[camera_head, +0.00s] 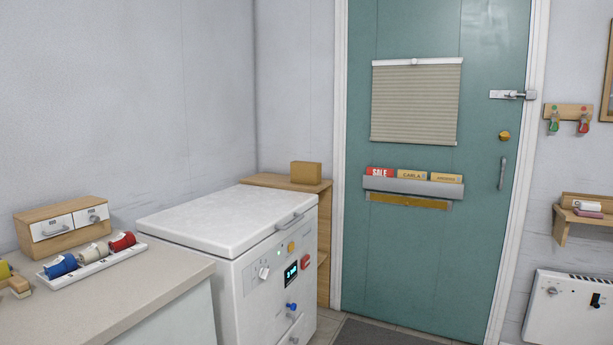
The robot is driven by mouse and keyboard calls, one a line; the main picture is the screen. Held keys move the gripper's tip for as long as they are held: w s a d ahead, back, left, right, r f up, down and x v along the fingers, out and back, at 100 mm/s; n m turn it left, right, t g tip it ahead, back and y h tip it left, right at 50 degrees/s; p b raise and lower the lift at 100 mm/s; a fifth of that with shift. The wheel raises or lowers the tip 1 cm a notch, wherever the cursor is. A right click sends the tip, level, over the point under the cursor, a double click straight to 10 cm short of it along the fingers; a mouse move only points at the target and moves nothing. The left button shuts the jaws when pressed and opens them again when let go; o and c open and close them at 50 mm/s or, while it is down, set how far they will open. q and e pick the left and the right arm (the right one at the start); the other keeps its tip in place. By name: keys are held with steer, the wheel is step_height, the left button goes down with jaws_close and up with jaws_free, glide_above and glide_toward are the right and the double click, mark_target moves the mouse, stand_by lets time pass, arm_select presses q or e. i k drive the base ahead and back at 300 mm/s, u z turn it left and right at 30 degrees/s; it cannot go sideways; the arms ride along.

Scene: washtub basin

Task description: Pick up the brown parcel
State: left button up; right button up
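The brown parcel (306,172) is a small plain box. It sits on top of a wooden shelf unit (262,180) in the corner, behind the white chest appliance and left of the green door. It appears upright, and its top and front are unobstructed. Neither of my grippers is in view.
The white chest appliance (222,220), with a closed lid and front handle, stands before the shelf unit. A counter (150,285) at left holds a small drawer box (62,224) and a tray of rolls (90,262). The green door (420,260) is shut. A dark mat (375,332) lies before it.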

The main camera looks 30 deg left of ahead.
mark_target(308, 172)
steer(key=k, duration=0.6)
steer(key=z, duration=0.35)
steer(key=i, duration=2.3)
steer(key=u, duration=0.2)
steer(key=i, duration=1.95)
steer(key=u, duration=0.9)
